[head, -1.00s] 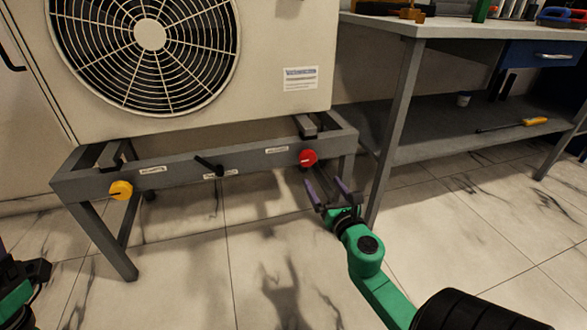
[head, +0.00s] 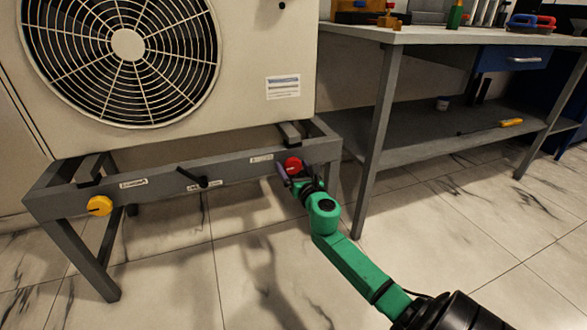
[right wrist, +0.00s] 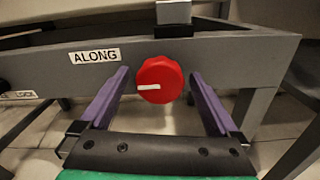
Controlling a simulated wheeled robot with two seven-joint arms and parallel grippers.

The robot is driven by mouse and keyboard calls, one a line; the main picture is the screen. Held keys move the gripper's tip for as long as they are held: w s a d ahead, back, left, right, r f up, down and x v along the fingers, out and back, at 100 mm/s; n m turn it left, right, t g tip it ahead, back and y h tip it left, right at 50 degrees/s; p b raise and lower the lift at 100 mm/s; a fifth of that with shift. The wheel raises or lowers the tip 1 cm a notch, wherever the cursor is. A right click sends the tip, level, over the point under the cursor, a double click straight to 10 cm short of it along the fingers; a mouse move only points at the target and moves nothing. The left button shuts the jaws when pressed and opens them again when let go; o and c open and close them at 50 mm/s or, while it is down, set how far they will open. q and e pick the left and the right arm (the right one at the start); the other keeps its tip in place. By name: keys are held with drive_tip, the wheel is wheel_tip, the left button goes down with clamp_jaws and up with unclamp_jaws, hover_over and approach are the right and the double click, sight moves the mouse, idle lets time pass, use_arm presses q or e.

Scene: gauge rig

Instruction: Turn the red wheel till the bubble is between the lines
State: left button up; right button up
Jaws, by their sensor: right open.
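The red wheel (head: 292,165) sits on the front rail of the grey stand, near its right end. In the right wrist view the red wheel (right wrist: 160,80) has a white mark pointing left, and a label reading "ALONG" is to its left. My right gripper (head: 288,178) is at the wheel. In the right wrist view its two purple fingers (right wrist: 160,88) are open, one on each side of the wheel, with gaps between. No bubble or lines can be made out in either view. My left gripper is out of view.
A yellow knob (head: 100,206) and a black lever (head: 192,177) are on the same rail. A large fan unit (head: 170,70) stands on the grey stand (head: 150,185). A workbench (head: 440,36) stands to the right. The tiled floor in front is clear.

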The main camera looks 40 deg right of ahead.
drive_tip(key=c, duration=1.4)
drive_tip(key=shift+m, duration=0.5)
